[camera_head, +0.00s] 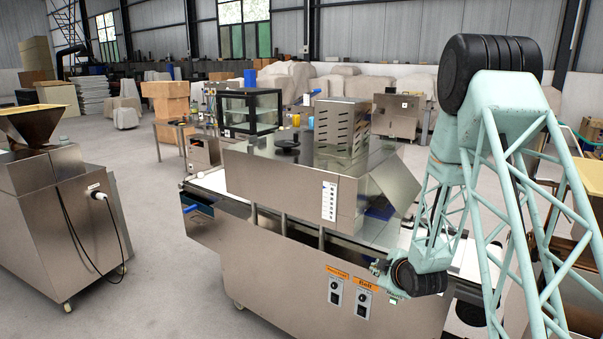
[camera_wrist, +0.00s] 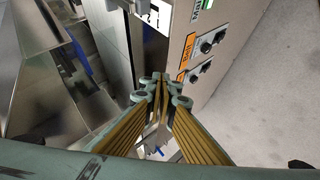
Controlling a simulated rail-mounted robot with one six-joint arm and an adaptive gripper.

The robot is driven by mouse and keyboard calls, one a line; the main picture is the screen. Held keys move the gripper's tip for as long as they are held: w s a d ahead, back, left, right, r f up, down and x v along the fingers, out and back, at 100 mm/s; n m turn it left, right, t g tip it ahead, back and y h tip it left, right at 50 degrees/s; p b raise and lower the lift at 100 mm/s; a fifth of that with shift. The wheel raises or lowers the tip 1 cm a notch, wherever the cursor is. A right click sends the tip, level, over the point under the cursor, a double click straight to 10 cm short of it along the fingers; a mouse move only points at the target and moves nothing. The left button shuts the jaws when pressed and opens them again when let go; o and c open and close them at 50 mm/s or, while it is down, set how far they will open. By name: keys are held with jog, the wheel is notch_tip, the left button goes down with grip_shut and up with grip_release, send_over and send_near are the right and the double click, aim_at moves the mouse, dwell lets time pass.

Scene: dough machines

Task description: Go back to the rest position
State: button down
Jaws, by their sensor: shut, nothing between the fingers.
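My gripper (camera_wrist: 160,88) is shut and empty in the wrist view, its fingertips together. It is beside the control side of the steel dough machine (camera_wrist: 232,45), close to the orange-labelled knobs. In the head view my arm comes down on the right, and its wrist end is in front of the right part of the dough machine (camera_head: 270,270), near the panel with the two knobs (camera_head: 350,296). The fingers are too small to make out in the head view. I cannot tell whether the gripper touches the machine.
A steel machine with a hopper (camera_head: 30,122) stands at the left with a hanging cable. A black-framed glass case (camera_head: 250,112) stands behind the dough machine. Cardboard boxes (camera_head: 168,100) are stacked farther back. The floor between the left machine and the dough machine is clear.

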jog(key=s+r+m+g+h, duration=0.1)
jog(key=s+r+m+g, duration=0.15)
jog(key=s+r, duration=0.95)
jog(key=s+r+m+g+h, duration=0.1)
jog(key=s+r+m, duration=0.3)
jog(key=s+r, duration=0.8)
jog(key=s+a+r+m+g, duration=0.1)
jog(key=s+r, duration=0.3)
jog(key=s, duration=0.8)
jog(key=s+a+r+m+g, duration=0.1)
jog(key=s+a+r+m, duration=0.1)
jog(key=s, duration=1)
jog(key=s+a+r+m+g, duration=0.1)
jog(key=s+r, duration=0.4)
jog(key=s, duration=0.7)
jog(key=a+m, duration=0.1)
jog(key=m, duration=0.1)
jog(key=shift+s+a+r+m+y, duration=0.15)
jog(key=shift+s+r+m+y, duration=0.2)
jog(key=shift+y, duration=0.05)
jog(key=shift+g, duration=0.25)
